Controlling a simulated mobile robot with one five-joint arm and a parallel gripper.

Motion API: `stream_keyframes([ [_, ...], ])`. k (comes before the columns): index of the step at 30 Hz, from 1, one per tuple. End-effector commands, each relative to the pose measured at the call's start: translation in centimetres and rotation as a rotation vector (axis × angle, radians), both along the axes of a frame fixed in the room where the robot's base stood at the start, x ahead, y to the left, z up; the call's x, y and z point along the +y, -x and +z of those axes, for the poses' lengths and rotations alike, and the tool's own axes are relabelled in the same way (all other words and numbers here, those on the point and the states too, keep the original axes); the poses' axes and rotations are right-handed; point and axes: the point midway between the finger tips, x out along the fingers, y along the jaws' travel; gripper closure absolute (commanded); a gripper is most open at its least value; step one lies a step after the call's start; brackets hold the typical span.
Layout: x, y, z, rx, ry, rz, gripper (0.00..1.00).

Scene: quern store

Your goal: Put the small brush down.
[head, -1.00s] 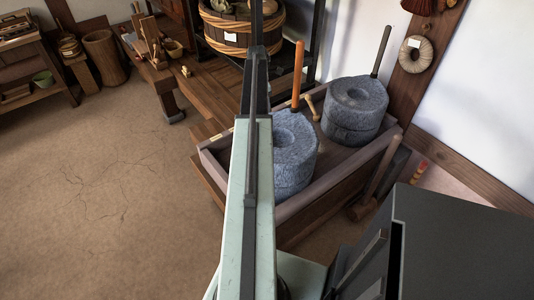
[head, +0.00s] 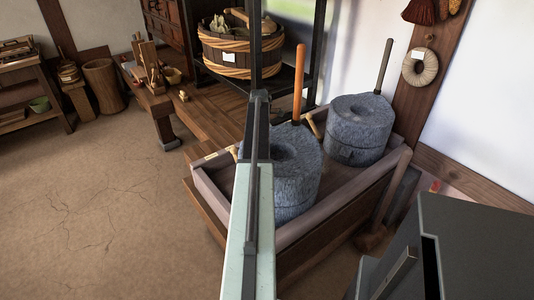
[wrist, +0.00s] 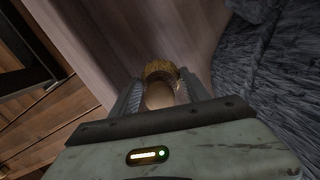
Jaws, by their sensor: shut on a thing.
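The small brush (wrist: 160,70) is between the fingers of my gripper (wrist: 161,88) in the wrist view. Its tan bristles point away from me, and its pale rounded body sits between the jaws. My gripper is shut on it. A brown wooden surface (wrist: 110,45) lies behind the brush, and a rough grey stone (wrist: 265,70) is close on the right. I cannot tell how far the brush is from the wood. In the head view my arm hides the gripper and the brush.
Two grey millstones, a near one (head: 295,165) and a far one (head: 360,130), stand in a wooden trough (head: 305,232). An orange upright handle (head: 299,80) rises by the near one. A dark cabinet (head: 470,250) is at front right. The floor (head: 100,210) at left is clear.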

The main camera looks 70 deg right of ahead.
Motion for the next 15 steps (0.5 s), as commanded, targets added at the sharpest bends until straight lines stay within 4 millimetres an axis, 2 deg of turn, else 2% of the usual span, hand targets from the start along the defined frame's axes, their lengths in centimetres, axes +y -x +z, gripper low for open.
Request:
stream_keyframes([
  [1,0.0,0.0,-1.5,0.0,0.0,0.0,0.78],
  [5,0.0,0.0,-3.5,0.0,0.0,0.001,0.78],
  [15,0.0,-0.1,-3.4,0.0,0.0,0.001,0.78],
])
